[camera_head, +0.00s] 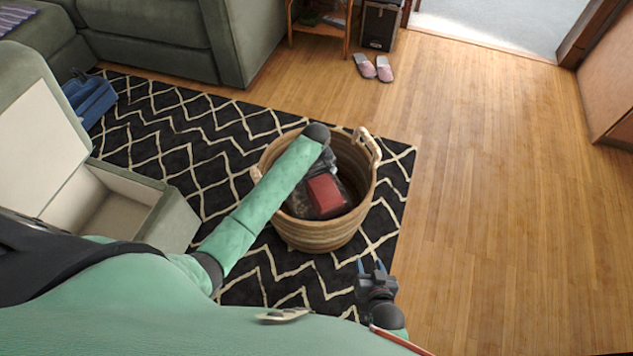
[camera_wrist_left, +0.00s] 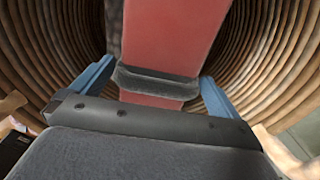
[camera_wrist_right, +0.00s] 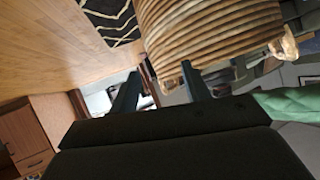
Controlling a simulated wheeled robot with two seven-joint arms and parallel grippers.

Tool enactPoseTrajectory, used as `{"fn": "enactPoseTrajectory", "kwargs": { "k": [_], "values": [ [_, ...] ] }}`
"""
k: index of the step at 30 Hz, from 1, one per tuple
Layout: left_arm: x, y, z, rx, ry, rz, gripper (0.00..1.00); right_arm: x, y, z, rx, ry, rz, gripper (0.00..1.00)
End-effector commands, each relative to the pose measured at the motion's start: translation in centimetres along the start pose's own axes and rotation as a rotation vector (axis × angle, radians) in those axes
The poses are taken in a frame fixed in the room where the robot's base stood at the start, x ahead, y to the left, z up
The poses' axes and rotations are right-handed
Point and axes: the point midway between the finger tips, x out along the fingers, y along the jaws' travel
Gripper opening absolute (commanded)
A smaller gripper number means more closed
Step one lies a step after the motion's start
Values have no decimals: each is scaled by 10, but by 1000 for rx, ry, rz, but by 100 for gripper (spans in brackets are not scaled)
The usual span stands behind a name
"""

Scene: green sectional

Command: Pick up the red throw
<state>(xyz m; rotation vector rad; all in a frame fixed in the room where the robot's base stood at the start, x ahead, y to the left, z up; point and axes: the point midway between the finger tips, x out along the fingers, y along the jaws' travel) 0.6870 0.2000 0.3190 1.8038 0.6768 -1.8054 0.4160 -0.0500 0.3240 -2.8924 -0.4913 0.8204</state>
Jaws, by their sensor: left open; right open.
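The red throw (camera_head: 326,194) lies folded inside a round woven basket (camera_head: 318,236) on the patterned rug. My left arm reaches over the basket's rim, and its hand is down inside. In the left wrist view, my left gripper (camera_wrist_left: 157,74) is open, its blue fingers on either side of the red throw (camera_wrist_left: 175,35). A dark grey bar crosses in front of the throw there. I cannot tell whether the fingers touch it. My right gripper (camera_head: 371,266) is open and empty, outside the basket near its front right. The basket also shows in the right wrist view (camera_wrist_right: 205,30).
Dark items lie beside the throw in the basket. The basket has a handle (camera_head: 368,146) at its right rim. An open storage ottoman (camera_head: 170,220) stands at left, with a blue object (camera_head: 90,98) behind it. Slippers (camera_head: 374,68) lie farther back. The wood floor at right is clear.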

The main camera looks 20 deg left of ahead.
Motion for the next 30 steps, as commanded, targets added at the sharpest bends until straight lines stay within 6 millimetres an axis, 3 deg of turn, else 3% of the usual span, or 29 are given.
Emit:
{"fn": "enactPoseTrajectory", "kwargs": {
  "k": [16,21,29,30],
  "values": [
    [31,2,1,1,1,1,100,-4,-7,-90,-30,266,-10,47],
    [36,2,1,1,1,0,100,-5,-8,-102,-35,302,-12,47],
    [36,2,1,1,1,0,100,-6,-8,-103,-35,306,-12,47],
    [36,2,1,1,1,0,92,-6,-8,-103,-35,306,-12,47]
  ]
}}
